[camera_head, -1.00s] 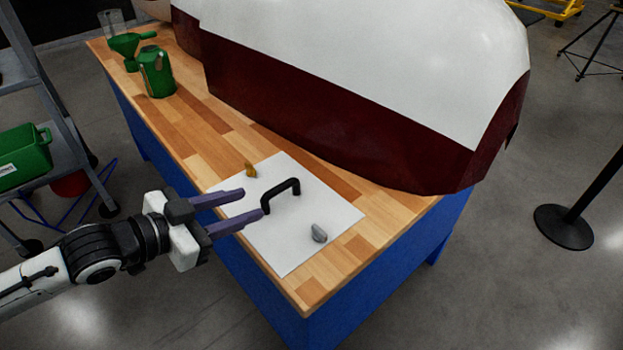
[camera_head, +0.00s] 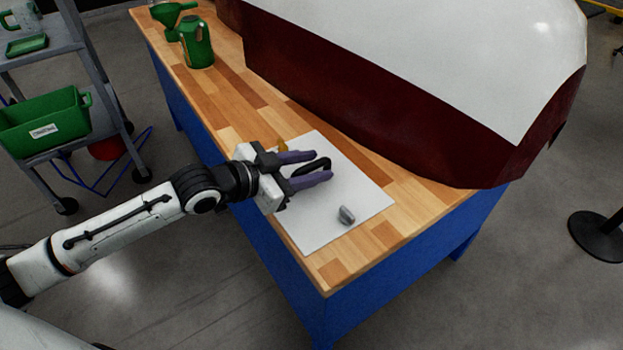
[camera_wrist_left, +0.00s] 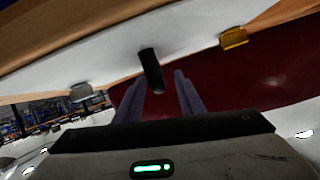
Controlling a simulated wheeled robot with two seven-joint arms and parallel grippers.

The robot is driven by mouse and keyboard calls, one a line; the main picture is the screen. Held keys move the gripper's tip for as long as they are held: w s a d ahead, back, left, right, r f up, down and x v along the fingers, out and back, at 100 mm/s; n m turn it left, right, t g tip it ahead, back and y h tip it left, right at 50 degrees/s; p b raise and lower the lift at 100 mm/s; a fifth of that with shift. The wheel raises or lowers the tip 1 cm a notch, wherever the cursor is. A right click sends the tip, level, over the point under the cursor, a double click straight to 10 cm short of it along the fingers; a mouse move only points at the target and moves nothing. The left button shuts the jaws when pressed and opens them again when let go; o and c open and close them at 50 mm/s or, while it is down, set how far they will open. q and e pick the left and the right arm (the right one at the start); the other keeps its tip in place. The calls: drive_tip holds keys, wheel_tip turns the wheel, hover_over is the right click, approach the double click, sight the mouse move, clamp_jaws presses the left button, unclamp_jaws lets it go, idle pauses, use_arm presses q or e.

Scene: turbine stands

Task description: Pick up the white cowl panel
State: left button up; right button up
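The white cowl panel (camera_head: 361,190) lies flat on the wooden bench, with a black arched handle (camera_head: 326,163) standing on it. A yellow latch (camera_head: 283,145) and a grey latch (camera_head: 346,215) sit on opposite sides of the panel. My left gripper (camera_head: 323,166) is over the panel with its two purple fingers apart, one on each side of the handle in the head view. In the left wrist view the handle (camera_wrist_left: 151,68) shows between the open fingertips (camera_wrist_left: 160,74), closer to the left finger. I cannot tell whether the fingers touch it. My right gripper is not in view.
A large white and maroon cowling (camera_head: 400,100) fills the bench's back side, close behind the panel. A green jug (camera_head: 197,45) and a green funnel (camera_head: 170,12) stand at the far left end. A grey ladder cart with a green bin (camera_head: 45,122) is on the left.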

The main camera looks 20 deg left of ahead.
sight(313, 163)
use_arm(q)
drive_tip(key=shift+w+d, duration=0.1)
clamp_jaws()
drive_tip(key=shift+r+p, duration=0.6)
drive_tip(key=shift+r, duration=4.5)
drive_tip(key=c, duration=0.6)
unclamp_jaws()
clamp_jaws()
